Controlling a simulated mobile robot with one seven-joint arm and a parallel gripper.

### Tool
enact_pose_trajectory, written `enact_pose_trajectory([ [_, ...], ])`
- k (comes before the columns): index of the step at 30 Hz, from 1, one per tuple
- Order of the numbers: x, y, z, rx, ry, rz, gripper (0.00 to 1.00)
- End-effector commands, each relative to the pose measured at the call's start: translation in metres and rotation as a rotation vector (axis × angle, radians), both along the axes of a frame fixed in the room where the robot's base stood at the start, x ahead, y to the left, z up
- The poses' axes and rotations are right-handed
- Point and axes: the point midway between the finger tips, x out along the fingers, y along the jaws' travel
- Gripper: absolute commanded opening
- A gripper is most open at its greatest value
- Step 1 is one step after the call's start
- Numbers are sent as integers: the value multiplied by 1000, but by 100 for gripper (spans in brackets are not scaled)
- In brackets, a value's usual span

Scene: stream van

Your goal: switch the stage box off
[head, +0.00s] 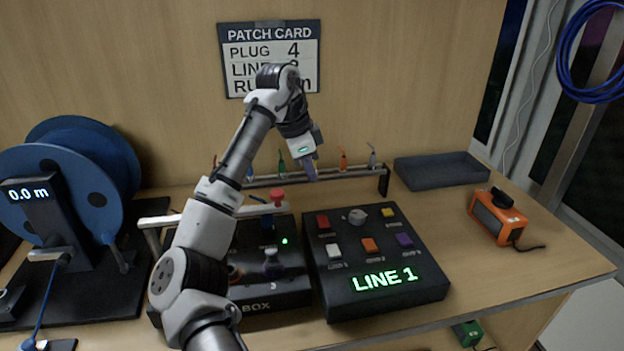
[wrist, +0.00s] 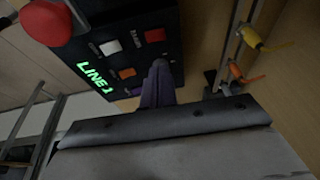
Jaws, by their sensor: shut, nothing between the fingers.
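The stage box (head: 262,297) is a black box left of centre in the head view, partly hidden behind my arm. A green light (head: 284,241) is lit on its top, and "BOX" shows on its front. A pale bar with a red knob (head: 278,196) at its right end stands over its back part. The red knob also shows large at the top left of the wrist view (wrist: 45,22). My gripper (head: 312,174) is shut and empty, in the air above and behind the boxes, right of the red knob. Its purplish fingers show in the wrist view (wrist: 157,85).
A black line box (head: 340,300) reading "LINE 1", with coloured buttons, stands right of the stage box. Behind is a rail (head: 352,171) with several coloured plugs. A blue cable reel (head: 75,165) stands left. A grey tray (head: 440,172) and an orange device (head: 497,218) are right.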

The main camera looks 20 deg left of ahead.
Motion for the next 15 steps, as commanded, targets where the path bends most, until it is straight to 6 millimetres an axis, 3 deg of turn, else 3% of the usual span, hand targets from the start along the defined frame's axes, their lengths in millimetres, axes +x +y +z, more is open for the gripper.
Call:
enact_pose_trajectory([
  [9, 13, -14, -64, -1, 2, 0, 0],
  [15, 18, -15, -97, -1, 1, 3, 0],
])
